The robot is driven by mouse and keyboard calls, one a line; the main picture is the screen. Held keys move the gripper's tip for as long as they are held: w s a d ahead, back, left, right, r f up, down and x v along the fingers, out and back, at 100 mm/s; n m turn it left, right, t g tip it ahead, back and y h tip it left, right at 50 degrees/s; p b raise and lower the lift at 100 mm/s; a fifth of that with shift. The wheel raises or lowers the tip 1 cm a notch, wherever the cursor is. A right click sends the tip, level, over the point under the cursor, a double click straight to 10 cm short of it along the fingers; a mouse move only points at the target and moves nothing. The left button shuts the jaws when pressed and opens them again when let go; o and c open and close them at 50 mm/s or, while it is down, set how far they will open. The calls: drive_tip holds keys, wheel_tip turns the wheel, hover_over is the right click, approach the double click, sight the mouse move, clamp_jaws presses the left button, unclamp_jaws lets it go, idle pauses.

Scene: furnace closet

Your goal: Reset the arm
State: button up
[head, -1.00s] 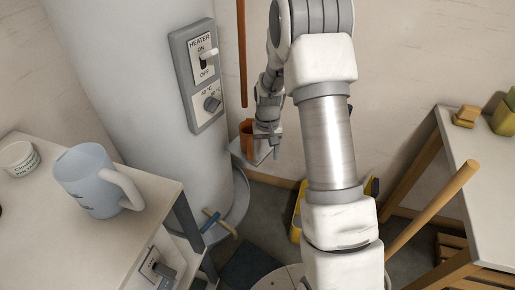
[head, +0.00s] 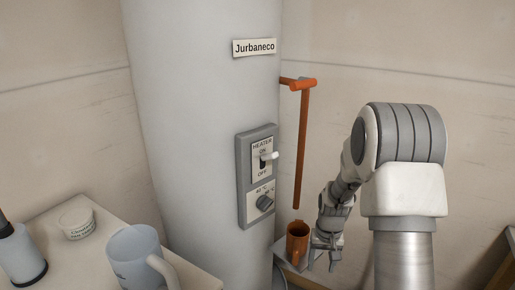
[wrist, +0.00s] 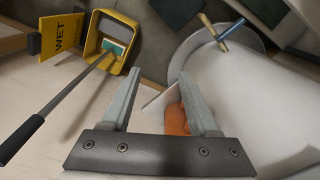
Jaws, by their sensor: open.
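My arm is bent, and my gripper (head: 326,262) hangs low at the right of an orange mug (head: 298,243) in the head view. In the wrist view my gripper (wrist: 160,85) has its two grey fingers well apart, with nothing held between them. Part of the orange mug (wrist: 176,118) shows beyond the fingers, partly hidden by the right one. I cannot tell whether a finger touches it.
The grey heater tank (head: 205,120) with its control panel (head: 257,177) stands left of my arm. A copper pipe (head: 303,150) comes down above the mug. A table (head: 100,240) holds a pale blue mug (head: 137,258). A yellow bucket (wrist: 110,40) stands on the floor.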

wheel_tip(320, 180, up, 12)
drive_tip(key=s+a+t, duration=0.1)
drive_tip(key=s+a, duration=0.1)
drive_tip(key=s, duration=0.1)
drive_tip(key=s+a+r+n+t, duration=0.1)
drive_tip(key=s+a+r+t, duration=0.15)
drive_tip(key=s+r, duration=0.65)
drive_tip(key=s+a+r+n+t, duration=0.1)
drive_tip(key=s+a+r+t, duration=0.15)
drive_tip(key=s+r, duration=0.65)
wheel_tip(320, 180, up, 12)
drive_tip(key=s+p, duration=0.2)
drive_tip(key=p, duration=1.3)
drive_tip(key=shift+a+r+g, duration=0.2)
drive_tip(key=shift+a+g, duration=0.1)
